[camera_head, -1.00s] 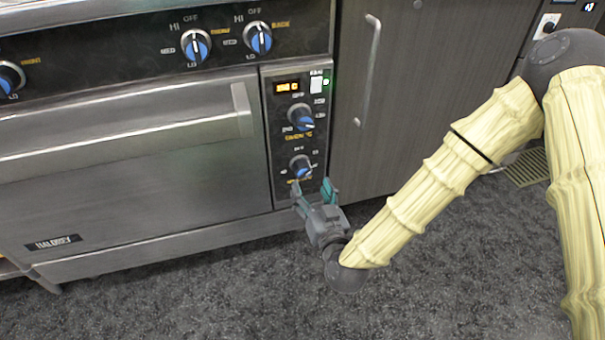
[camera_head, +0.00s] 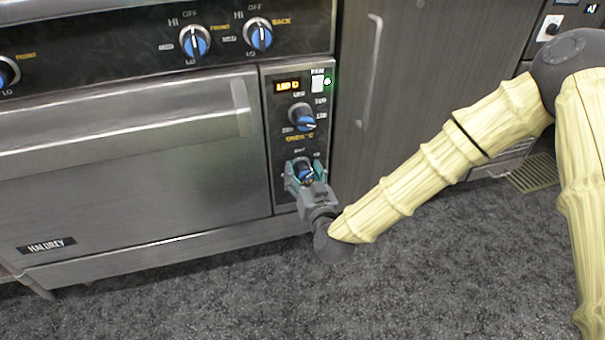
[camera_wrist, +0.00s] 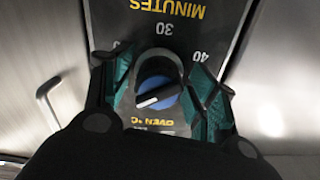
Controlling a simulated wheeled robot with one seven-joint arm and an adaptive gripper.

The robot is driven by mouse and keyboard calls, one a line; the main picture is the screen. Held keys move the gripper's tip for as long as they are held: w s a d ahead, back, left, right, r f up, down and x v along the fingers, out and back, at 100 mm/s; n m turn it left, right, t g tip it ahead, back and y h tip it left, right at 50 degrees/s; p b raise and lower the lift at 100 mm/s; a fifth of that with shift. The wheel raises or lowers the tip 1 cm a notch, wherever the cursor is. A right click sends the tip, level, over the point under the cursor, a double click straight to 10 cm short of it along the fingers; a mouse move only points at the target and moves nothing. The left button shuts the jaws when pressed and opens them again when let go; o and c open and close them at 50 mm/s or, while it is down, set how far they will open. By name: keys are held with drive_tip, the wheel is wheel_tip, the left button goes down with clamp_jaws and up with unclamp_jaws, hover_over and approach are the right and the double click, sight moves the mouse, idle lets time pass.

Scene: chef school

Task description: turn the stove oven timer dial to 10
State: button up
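The timer dial (camera_wrist: 158,92) is a blue-faced knob with a white pointer line, the lower knob on the oven's control panel. In the head view the timer dial (camera_head: 304,173) is partly covered by my gripper. My gripper (camera_head: 305,172) has its two fingers on either side of the dial, with teal pads. In the wrist view my gripper (camera_wrist: 163,88) is open, with a gap between each pad and the knob. The markings "30", "40" and "MINUTES" (camera_wrist: 168,13) appear upside down there. The 10 mark is not readable.
Above the timer is the oven temperature dial (camera_head: 302,117) with an orange display (camera_head: 288,86). The oven door handle (camera_head: 120,123) juts out to the left. A dark cabinet (camera_head: 425,75) stands to the right. The grey floor in front is clear.

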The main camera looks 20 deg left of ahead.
drive_tip(key=c, duration=0.7)
drive_tip(key=shift+c, duration=0.2)
drive_tip(key=shift+m+p, duration=0.6)
drive_tip(key=shift+p, duration=0.3)
drive_tip(key=o, duration=1)
drive_tip(key=v, duration=1.2)
